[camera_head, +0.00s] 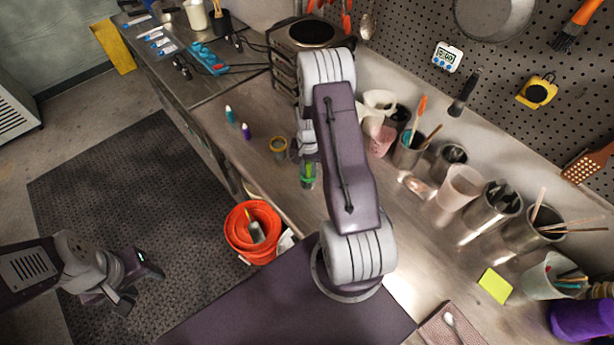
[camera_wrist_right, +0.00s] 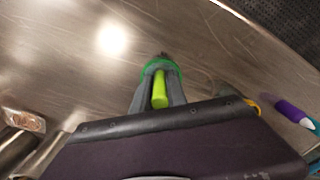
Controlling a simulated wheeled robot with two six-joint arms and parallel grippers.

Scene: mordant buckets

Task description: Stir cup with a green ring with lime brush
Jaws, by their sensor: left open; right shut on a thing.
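The cup with a green ring (camera_head: 308,183) stands on the bench near its front edge, directly below my right gripper (camera_head: 307,160). In the right wrist view its green ring (camera_wrist_right: 152,66) shows around the fingertips. My right gripper is shut on the lime brush (camera_wrist_right: 159,90), whose lime handle lies between the two fingers. The brush points down at the cup; its lower end is mostly hidden, so its depth in the cup cannot be told. My left gripper (camera_head: 135,285) is open and empty over the floor mat, far from the cup.
A yellow-ringed cup (camera_head: 278,144) stands just left of the green-ringed one. A teal-capped bottle (camera_head: 229,115) and a purple bottle (camera_head: 246,131) are further left. Metal tool cans (camera_head: 492,205) and beakers line the wall side. An orange bucket (camera_head: 236,232) stands below the bench edge.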

